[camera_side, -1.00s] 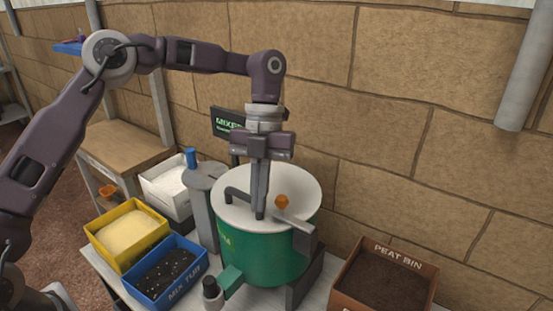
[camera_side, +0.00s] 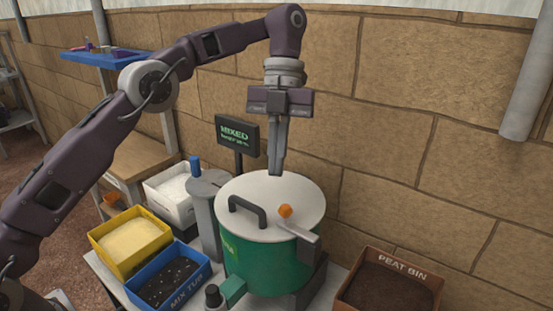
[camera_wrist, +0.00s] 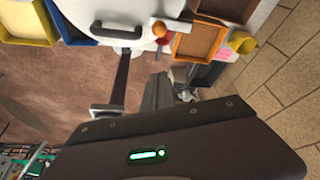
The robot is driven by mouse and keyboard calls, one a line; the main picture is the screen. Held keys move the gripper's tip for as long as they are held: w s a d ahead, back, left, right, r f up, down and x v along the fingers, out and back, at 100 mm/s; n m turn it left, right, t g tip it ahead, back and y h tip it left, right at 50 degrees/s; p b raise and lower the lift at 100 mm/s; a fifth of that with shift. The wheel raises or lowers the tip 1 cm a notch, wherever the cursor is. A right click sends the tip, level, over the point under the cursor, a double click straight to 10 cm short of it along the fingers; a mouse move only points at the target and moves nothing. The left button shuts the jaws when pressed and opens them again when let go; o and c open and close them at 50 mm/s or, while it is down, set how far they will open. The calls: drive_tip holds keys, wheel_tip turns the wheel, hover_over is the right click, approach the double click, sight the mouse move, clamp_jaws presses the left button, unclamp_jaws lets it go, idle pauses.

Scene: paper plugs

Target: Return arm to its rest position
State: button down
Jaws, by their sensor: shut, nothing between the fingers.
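My gripper (camera_side: 277,172) is shut and empty. It points down above the back of the green mixer (camera_side: 262,262), clear of its white lid (camera_side: 290,190). The lid lies on the mixer and has a dark bar handle (camera_side: 247,210) and an orange knob (camera_side: 285,211) near its right side. In the wrist view the lid handle (camera_wrist: 117,32) and orange knob (camera_wrist: 159,29) show at the top, with my gripper (camera_wrist: 157,92) below them.
A lit sign (camera_side: 237,133) reading MIXED stands behind the mixer, left of my gripper. A yellow bin (camera_side: 130,240), a blue mix tub (camera_side: 168,278) and a white bin (camera_side: 172,193) stand left. A peat bin (camera_side: 390,285) stands right. A block wall (camera_side: 420,110) is behind.

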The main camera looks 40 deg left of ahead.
drive_tip(key=s+a+r+n+t+y, duration=0.1)
drive_tip(key=s+a+r+n+t, duration=0.25)
drive_tip(key=s+n, duration=0.45)
drive_tip(key=s+a+r+n+t, duration=0.25)
drive_tip(key=s+r+n, duration=0.3)
drive_tip(key=n, duration=0.35)
drive_tip(key=s+a+f+n+t, duration=0.1)
drive_tip(key=s+a+f+n, duration=0.1)
drive_tip(key=s+f+n, duration=0.2)
drive_tip(key=s+a+f+n+t, duration=0.2)
drive_tip(key=s+f+n, duration=0.3)
drive_tip(key=s+n, duration=0.5)
drive_tip(key=shift+s+a+y, duration=0.2)
drive_tip(key=shift+a+y, duration=0.05)
drive_tip(key=shift+y, duration=0.05)
